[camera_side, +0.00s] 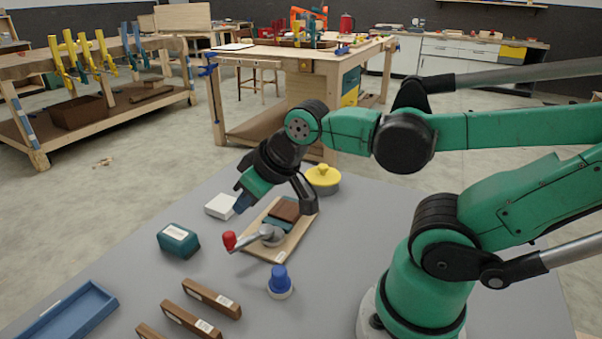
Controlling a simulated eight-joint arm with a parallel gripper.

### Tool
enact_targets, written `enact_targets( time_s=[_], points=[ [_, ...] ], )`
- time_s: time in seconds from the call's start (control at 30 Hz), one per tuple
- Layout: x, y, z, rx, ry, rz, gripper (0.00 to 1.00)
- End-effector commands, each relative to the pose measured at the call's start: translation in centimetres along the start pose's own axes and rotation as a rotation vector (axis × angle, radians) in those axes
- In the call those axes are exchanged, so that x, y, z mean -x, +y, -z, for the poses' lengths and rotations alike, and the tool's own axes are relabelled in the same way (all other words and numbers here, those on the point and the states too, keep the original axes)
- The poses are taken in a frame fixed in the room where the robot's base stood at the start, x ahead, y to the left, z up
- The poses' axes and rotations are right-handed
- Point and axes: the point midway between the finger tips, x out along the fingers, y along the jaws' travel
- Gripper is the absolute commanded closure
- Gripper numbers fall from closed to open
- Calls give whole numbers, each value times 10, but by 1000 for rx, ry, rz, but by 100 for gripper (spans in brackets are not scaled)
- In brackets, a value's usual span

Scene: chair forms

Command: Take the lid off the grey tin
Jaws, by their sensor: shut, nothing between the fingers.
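A round tin (323,188) stands near the far edge of the grey table, partly behind my wrist. A yellow lid (322,174) with a raised knob sits on it. The tin's side looks yellowish grey and little of it shows. My gripper (241,205) is shut and empty. It hangs in the air to the left of the tin, pointing down and left, apart from the lid.
A wooden board (285,248) with a red-knobbed lever (230,240) lies below my wrist. Around it are a white box (220,206), a teal box (178,240), a blue knob (279,278), several brown blocks (212,298) and a blue tray (75,312). The table right of the tin is clear.

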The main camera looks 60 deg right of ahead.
Motion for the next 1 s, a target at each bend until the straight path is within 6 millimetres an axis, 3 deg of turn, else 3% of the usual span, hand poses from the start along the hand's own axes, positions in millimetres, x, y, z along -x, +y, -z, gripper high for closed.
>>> enact_targets(
  time_s=[0.47, 0.7, 0.73, 1.0],
  points=[
    [0, 0, 0, 0, -1, 0, 100],
    [0, 0, 0, 0, -1, 0, 32],
    [0, 0, 0, 0, -1, 0, 28],
    [0, 0, 0, 0, -2, 0, 28]
  ],
)
